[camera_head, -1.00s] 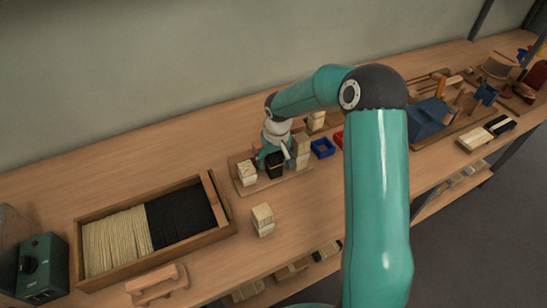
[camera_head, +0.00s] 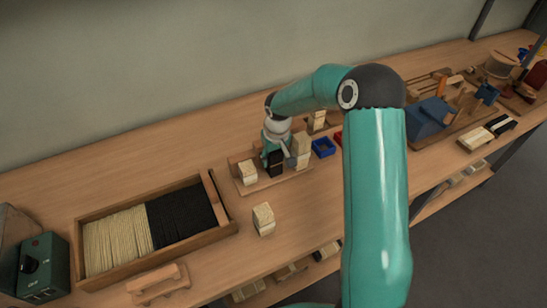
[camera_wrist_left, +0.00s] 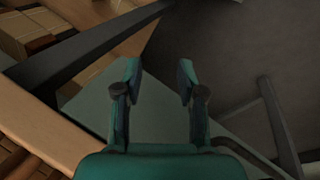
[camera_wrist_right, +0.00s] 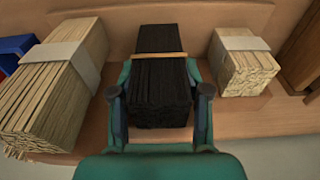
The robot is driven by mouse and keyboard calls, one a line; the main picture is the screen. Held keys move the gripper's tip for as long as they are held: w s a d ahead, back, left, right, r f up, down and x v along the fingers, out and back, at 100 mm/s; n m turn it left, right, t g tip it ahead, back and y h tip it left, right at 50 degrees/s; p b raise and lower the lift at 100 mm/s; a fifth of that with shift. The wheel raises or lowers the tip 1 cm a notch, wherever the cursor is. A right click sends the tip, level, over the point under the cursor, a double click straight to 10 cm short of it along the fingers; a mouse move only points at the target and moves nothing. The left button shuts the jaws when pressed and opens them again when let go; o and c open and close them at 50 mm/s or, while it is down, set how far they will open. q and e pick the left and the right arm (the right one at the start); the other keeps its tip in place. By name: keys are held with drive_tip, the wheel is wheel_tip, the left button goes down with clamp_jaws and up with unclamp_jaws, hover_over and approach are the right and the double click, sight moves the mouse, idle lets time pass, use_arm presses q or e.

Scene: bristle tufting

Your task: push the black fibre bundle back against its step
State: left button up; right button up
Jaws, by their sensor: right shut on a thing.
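The black fibre bundle (camera_wrist_right: 160,85) stands between two pale bundles on a stepped wooden stand (camera_wrist_right: 120,148). A thin tan strip (camera_wrist_right: 158,56) crosses it. My right gripper (camera_wrist_right: 160,103) is shut on it, with one finger on each side. In the head view the black bundle (camera_head: 275,164) is partly covered by my right gripper (camera_head: 277,156). I cannot tell whether its far end touches the back of the stand. My left gripper (camera_wrist_left: 160,78) is open and empty, away from the bundles.
A larger pale bundle (camera_wrist_right: 62,80) and a smaller pale one (camera_wrist_right: 240,60) flank the black bundle closely. A blue bin (camera_head: 323,147) is to the right of the stand. A fibre tray (camera_head: 226,226) lies at left.

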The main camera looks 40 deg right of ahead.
drive_tip(key=shift+w+d, duration=0.15)
drive_tip(key=shift+w, duration=0.3)
drive_tip(key=o, duration=1.3)
drive_tip(key=shift+w, duration=0.1)
drive_tip(key=shift+c, duration=0.2)
drive_tip(key=r, duration=0.4)
drive_tip(key=s+r, duration=0.1)
drive_tip(key=r, duration=0.6)
drive_tip(key=shift+s+a+r, duration=0.25)
drive_tip(key=shift+s+r, duration=0.15)
